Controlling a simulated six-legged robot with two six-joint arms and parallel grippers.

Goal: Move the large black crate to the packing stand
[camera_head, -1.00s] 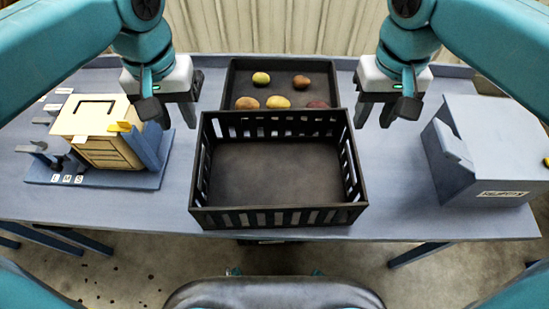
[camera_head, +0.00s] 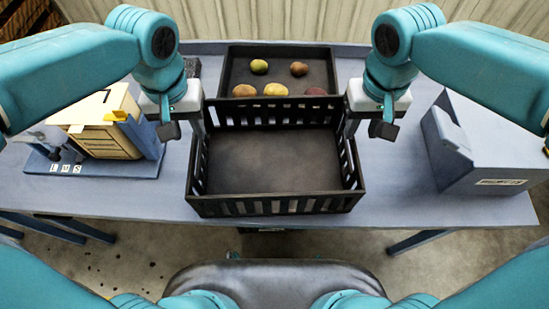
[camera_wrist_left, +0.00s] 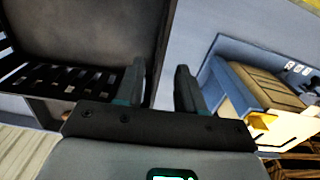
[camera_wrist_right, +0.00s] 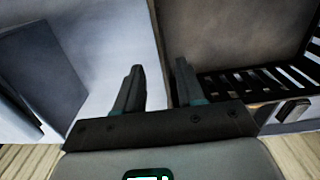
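The large black crate (camera_head: 275,206) sits empty on the blue-grey table, with slatted walls. My left gripper (camera_head: 197,128) is at the upper part of its left wall. In the left wrist view the fingers of the left gripper (camera_wrist_left: 160,80) are apart, with the crate's wall (camera_wrist_left: 165,40) between them. My right gripper (camera_head: 352,128) is at the upper part of the right wall. In the right wrist view the fingers of the right gripper (camera_wrist_right: 157,80) are also apart, with the crate's edge (camera_wrist_right: 157,30) between them. I cannot pick out the packing stand for certain.
A dark tray (camera_head: 228,70) with several potatoes stands directly behind the crate. A wooden box (camera_head: 105,135) on a blue base with letter labels (camera_head: 70,167) is at the left. A grey-blue box (camera_head: 475,145) is at the right. Bare table (camera_head: 400,200) lies right of the crate.

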